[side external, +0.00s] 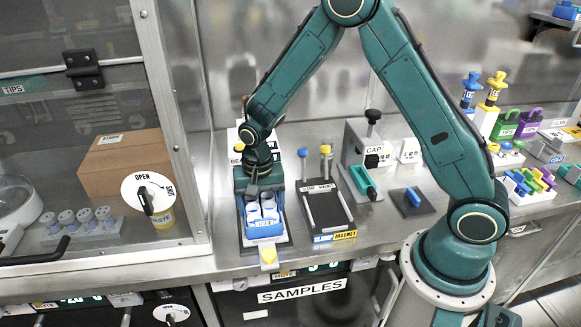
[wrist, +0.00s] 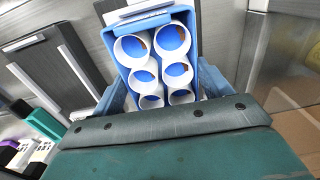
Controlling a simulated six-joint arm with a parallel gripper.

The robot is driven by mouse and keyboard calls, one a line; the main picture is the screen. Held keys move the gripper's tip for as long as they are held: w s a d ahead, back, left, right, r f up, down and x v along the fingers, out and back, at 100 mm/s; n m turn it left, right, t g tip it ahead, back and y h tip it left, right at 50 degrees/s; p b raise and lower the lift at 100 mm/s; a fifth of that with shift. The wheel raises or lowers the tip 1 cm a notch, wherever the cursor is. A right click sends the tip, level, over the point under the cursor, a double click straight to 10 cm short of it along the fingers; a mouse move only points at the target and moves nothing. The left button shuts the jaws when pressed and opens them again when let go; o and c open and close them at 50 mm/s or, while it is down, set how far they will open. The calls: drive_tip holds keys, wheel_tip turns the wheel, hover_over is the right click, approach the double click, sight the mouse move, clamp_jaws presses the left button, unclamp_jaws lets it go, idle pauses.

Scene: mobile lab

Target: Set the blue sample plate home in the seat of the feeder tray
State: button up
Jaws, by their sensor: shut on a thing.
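The blue sample plate (side external: 263,230) is a blue rack holding several white vials with blue insides, near the bench's front edge. My gripper (side external: 262,190) is above it, pointing down, and is shut on it. In the wrist view the blue sample plate (wrist: 192,22) sits between the two bluish fingers of my gripper (wrist: 165,95). A grey tray (side external: 286,243), apparently the feeder tray, shows as a thin edge under and around the plate. Its seat is hidden by the plate. I cannot tell whether the plate rests fully down or sits slightly above.
A dark tray with pale rails (side external: 325,207) stands close to the right. Further right are a cap stand (side external: 366,160) and a dark pad with a blue block (side external: 412,201). A glass-fronted cabinet (side external: 95,120) stands at left.

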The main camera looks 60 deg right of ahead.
sight(261, 206)
drive_tip(key=shift+f, duration=0.15)
drive_tip(key=o, duration=1.3)
drive_tip(key=shift+r, duration=0.2)
drive_tip(key=shift+r, duration=6)
